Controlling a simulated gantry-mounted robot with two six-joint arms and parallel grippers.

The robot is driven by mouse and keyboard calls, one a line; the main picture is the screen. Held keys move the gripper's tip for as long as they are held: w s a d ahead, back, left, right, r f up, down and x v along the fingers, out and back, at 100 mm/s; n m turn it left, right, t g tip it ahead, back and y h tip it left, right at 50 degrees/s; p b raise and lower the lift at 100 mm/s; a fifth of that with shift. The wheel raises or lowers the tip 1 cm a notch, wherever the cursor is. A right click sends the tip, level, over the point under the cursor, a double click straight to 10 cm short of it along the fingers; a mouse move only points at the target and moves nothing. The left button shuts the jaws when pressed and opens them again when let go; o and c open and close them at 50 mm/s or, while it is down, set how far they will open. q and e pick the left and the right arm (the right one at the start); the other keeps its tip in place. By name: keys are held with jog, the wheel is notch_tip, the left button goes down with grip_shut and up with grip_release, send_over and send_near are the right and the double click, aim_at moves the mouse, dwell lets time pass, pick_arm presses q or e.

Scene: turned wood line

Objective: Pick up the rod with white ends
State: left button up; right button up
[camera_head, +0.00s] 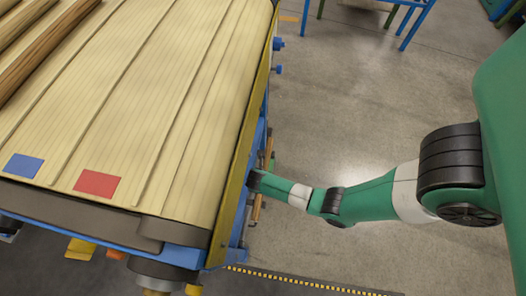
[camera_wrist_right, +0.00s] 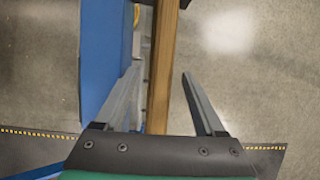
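My right gripper (camera_wrist_right: 158,88) is open in the right wrist view. A brown wooden bar (camera_wrist_right: 164,50) runs lengthwise between its two fingers, with a gap on the right side. The bar's upper end leaves the picture and its lower end is hidden behind the gripper's body, so white ends do not show. In the head view my right arm comes in from the right, its dark wrist by the blue frame; the fingers are not clear there. A brown rod (camera_head: 44,46) lies on the slatted belt at the upper left, ends out of view. My left gripper is not in view.
The slatted belt (camera_head: 205,80) carries a blue patch (camera_head: 22,166) and a red patch (camera_head: 97,183) near its front. A blue frame and yellow edge (camera_head: 236,150) border it on the right. Grey floor (camera_head: 340,90) is clear beyond; a blue stand (camera_head: 416,22) is at the back.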

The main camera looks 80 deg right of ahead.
grip_shut()
dwell(0.3)
jog(key=shift+r+p, duration=0.4)
jog(key=shift+r, duration=0.1)
notch_tip(320, 180, up, 3)
jog(key=shift+p, duration=1.2)
jog(key=s+a+r+p, duration=0.5)
jog(key=s+r+p, duration=0.4)
jog(key=s, duration=0.4)
jog(key=shift+a+p, duration=0.2)
jog(key=shift+p, duration=0.55)
